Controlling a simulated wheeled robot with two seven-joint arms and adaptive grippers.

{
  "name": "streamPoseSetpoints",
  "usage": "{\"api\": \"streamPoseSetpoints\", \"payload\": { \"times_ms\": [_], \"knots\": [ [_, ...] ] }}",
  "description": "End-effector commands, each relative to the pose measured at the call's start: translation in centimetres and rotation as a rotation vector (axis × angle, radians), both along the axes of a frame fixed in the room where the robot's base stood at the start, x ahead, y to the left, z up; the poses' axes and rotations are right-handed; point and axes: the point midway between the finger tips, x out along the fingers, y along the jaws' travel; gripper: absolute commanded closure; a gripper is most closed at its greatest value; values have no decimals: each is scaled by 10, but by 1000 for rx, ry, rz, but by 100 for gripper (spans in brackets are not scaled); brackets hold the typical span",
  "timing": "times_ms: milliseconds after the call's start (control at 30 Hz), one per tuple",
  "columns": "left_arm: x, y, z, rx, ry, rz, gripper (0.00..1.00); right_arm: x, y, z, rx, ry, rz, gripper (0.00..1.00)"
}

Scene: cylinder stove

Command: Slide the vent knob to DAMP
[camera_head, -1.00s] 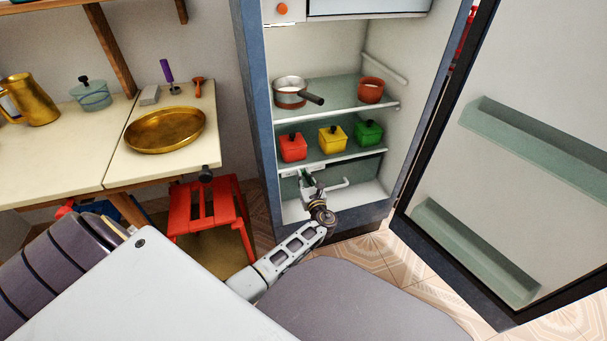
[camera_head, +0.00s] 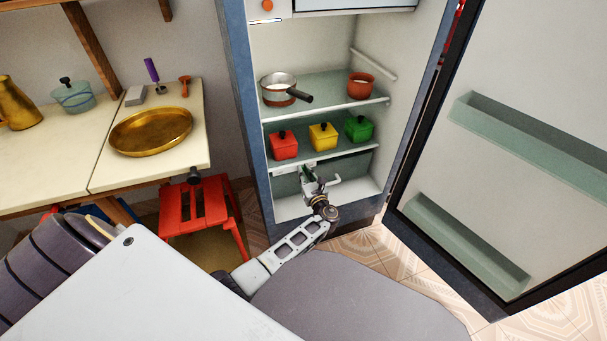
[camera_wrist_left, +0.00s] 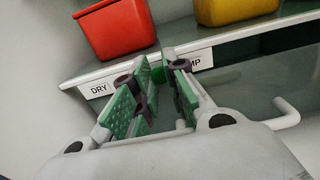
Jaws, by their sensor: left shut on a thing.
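The vent strip runs along the front edge under the fridge's middle shelf. My left gripper (camera_head: 307,173) is at the strip, below the gap between the red and yellow pots. Its green-padded fingers (camera_wrist_left: 160,82) are closed around the vent knob (camera_wrist_left: 158,74), a small green piece mostly hidden between them, close to the DAMP label. My right gripper is not in view.
A red pot (camera_head: 284,147) and a yellow pot (camera_head: 323,138) stand on the shelf just above the gripper, with a green pot (camera_head: 359,129) beside them. The open fridge door (camera_head: 500,150) is at the right. A red stool (camera_head: 197,208) stands left of the fridge.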

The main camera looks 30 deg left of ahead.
Motion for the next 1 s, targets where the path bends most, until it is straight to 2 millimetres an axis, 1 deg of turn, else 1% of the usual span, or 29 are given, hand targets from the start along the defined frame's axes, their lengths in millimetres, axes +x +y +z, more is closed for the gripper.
{"api": "streamPoseSetpoints", "payload": {
  "times_ms": [33,67,233,467,533,667,867,1000],
  "knots": [
    [1,-2,0,-2,-1,-6,100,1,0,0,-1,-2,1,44],
    [1,-2,0,-2,-1,-6,84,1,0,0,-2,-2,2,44],
    [1,-2,1,-2,-1,-6,62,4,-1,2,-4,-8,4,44],
    [1,-1,1,-1,-2,-4,62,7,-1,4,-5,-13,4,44],
    [1,-1,1,-1,-1,-4,62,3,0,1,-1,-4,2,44],
    [-1,-3,0,-1,-1,-4,62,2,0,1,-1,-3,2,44],
    [-11,-15,0,-1,0,-5,62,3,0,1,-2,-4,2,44],
    [-21,-27,-1,-1,0,-5,62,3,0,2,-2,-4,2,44]
  ]
}}
